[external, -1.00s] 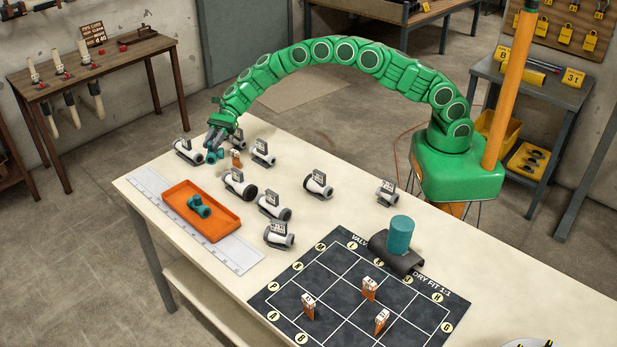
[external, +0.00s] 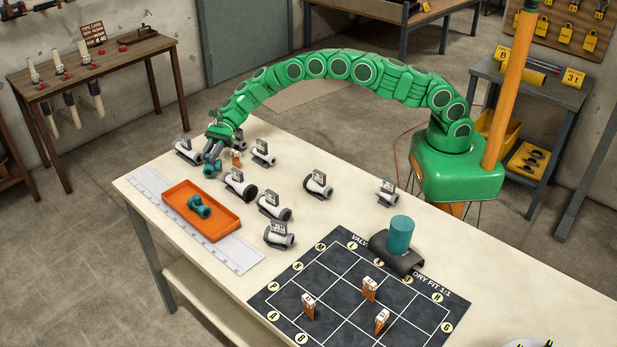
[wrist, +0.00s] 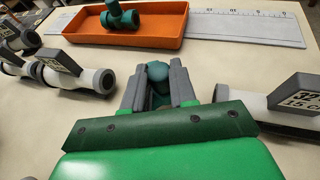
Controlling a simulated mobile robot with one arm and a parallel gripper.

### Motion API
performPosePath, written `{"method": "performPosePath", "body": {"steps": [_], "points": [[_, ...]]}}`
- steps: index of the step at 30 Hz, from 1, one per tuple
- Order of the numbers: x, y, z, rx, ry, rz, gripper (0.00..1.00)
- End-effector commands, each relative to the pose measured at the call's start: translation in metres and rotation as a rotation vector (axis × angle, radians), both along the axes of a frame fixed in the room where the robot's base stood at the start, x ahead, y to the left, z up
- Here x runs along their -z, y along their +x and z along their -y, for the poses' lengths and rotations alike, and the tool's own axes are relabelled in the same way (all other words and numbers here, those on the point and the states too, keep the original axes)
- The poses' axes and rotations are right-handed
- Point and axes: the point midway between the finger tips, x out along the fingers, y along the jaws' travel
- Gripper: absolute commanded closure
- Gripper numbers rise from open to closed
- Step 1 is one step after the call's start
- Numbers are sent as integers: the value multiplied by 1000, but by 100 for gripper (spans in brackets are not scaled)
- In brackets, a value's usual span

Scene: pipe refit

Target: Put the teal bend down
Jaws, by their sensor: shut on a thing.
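My gripper (external: 214,152) is low over the far left part of the table in the external view. In the wrist view its two grey fingers (wrist: 160,85) are shut on the teal bend (wrist: 157,71), whose rounded top shows between them. In the external view the teal bend (external: 211,168) hangs below the fingers, close to the tabletop. I cannot tell whether it touches the table. The lower part of the bend is hidden by the fingers in the wrist view.
An orange tray (external: 222,234) holding a teal tee fitting (external: 199,206) lies just in front of the gripper, on a white ruler (external: 147,184). Several white pipe pieces with grey tags stand close around, such as one at right (external: 240,185). An orange marker (external: 236,158) is very near. A dark grid mat (external: 335,305) lies front right.

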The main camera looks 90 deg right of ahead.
Motion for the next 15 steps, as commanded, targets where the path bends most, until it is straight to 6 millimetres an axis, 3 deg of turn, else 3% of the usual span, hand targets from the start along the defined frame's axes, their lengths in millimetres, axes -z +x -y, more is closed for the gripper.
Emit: {"method": "performPosePath", "body": {"steps": [15], "points": [[11,-1,0,-1,-1,-3,100]]}}
